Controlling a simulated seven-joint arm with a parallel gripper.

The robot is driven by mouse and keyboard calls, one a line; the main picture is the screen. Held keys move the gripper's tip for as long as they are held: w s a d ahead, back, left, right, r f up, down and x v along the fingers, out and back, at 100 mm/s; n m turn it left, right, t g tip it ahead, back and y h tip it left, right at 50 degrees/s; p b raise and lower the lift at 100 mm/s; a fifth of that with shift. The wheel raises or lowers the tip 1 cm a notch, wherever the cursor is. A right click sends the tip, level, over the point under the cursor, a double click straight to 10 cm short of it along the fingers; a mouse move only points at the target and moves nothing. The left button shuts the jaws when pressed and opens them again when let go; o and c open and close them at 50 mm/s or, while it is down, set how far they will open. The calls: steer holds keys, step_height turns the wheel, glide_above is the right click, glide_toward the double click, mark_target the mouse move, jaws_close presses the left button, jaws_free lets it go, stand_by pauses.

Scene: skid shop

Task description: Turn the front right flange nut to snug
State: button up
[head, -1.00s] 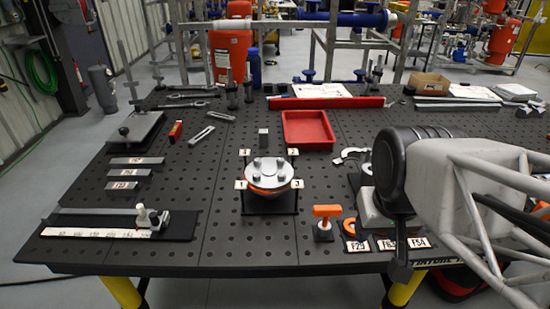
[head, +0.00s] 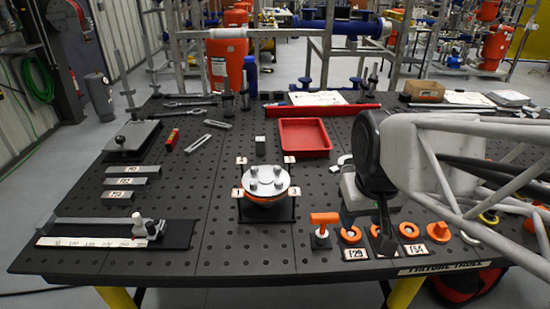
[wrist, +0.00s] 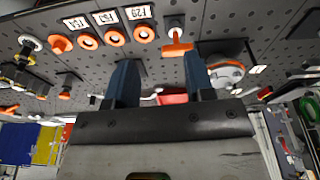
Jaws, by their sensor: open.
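The flange (head: 266,196) is a silver disc with an orange layer under it, standing on a black base plate mid-table. Several nuts sit on its top; the front right flange nut (head: 280,183) is beside label 3. How tight it is cannot be seen. My gripper (head: 384,238) is to the right of the flange and apart from it, near the front of the table. In the wrist view my gripper (wrist: 160,76) has two blue fingers spread with nothing between them. The flange (wrist: 228,75) shows there beyond the right finger, partly hidden.
An orange T-handled tool (head: 322,222) stands right of the flange. Orange rings (head: 409,230) with labels lie along the front right edge, some behind my gripper. A red tray (head: 304,151) lies behind the flange. The table left of the flange has free room.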

steer(key=w+a+n+g, duration=0.1)
steer(key=w+a+n, duration=0.35)
steer(key=w, duration=0.95)
steer(key=g, duration=0.1)
glide_above(279, 182)
steer(key=shift+n, duration=0.45)
step_height(279, 182, down, 5)
steer(key=shift+s+r, duration=0.1)
steer(key=shift+r, duration=0.1)
steer(key=shift+f, duration=0.15)
steer(key=shift+f, duration=3.75)
steer(key=shift+c, duration=0.2)
jaws_close()
